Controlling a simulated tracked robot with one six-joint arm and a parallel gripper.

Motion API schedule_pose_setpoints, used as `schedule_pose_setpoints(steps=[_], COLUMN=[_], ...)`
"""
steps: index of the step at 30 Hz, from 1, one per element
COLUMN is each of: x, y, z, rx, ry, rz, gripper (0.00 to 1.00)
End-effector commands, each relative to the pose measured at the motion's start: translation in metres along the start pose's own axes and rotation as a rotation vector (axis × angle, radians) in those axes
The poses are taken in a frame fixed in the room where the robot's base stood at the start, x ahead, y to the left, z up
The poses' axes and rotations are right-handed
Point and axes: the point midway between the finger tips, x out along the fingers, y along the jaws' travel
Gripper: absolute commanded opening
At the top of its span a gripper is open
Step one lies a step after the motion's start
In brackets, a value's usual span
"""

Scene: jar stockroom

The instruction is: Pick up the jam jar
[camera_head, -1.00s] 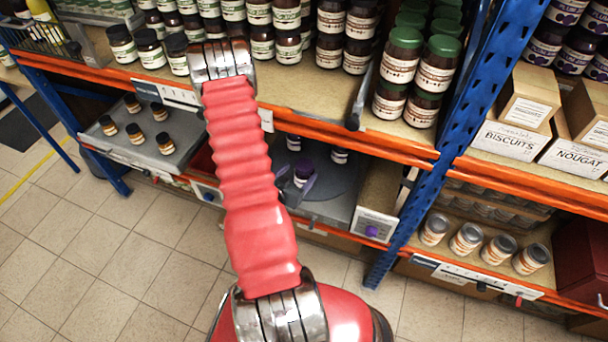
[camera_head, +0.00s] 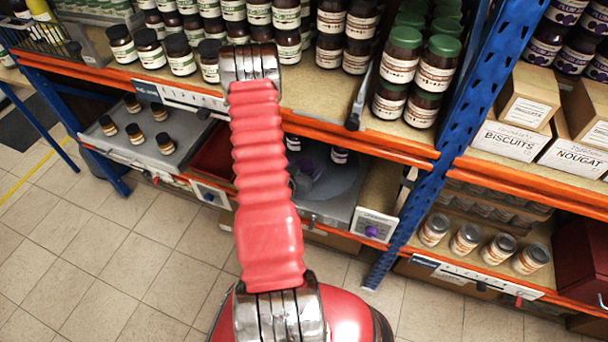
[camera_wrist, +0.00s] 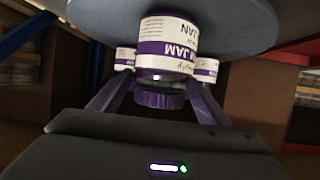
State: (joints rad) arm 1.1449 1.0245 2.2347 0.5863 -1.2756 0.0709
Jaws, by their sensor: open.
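A jam jar (camera_wrist: 167,47) with a white and purple "JAM" label and purple lid stands on a round grey turntable (camera_wrist: 235,15) in the wrist view, where it appears upside down. My gripper (camera_wrist: 161,88) is open. Its fingers show on either side of the lid, with gaps between them and the lid. I cannot tell how far they reach around the jar. In the head view my gripper (camera_head: 307,176) is over the turntable (camera_head: 345,180), small and partly behind my arm, and the near jar is not clearly visible.
Two more jars (camera_wrist: 125,58) (camera_wrist: 206,70) stand farther back on the turntable; one also shows in the head view (camera_head: 339,155). The orange shelf beam (camera_head: 350,140) runs above the turntable. A grey tray (camera_head: 140,148) with small jars is at left, and a brown box (camera_head: 380,190) is at right.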

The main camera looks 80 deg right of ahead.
Motion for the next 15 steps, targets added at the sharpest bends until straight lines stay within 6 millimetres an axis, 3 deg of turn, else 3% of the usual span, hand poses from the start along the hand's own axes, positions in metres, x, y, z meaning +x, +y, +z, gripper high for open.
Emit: schedule_pose_setpoints(steps=[5,15], x=[0.018,0.02], y=[0.0,0.0], z=[0.001,0.001], rx=[-0.001,-0.001], ry=[0.0,0.0], rz=[0.0,-0.001], gripper=[0.7,0.7])
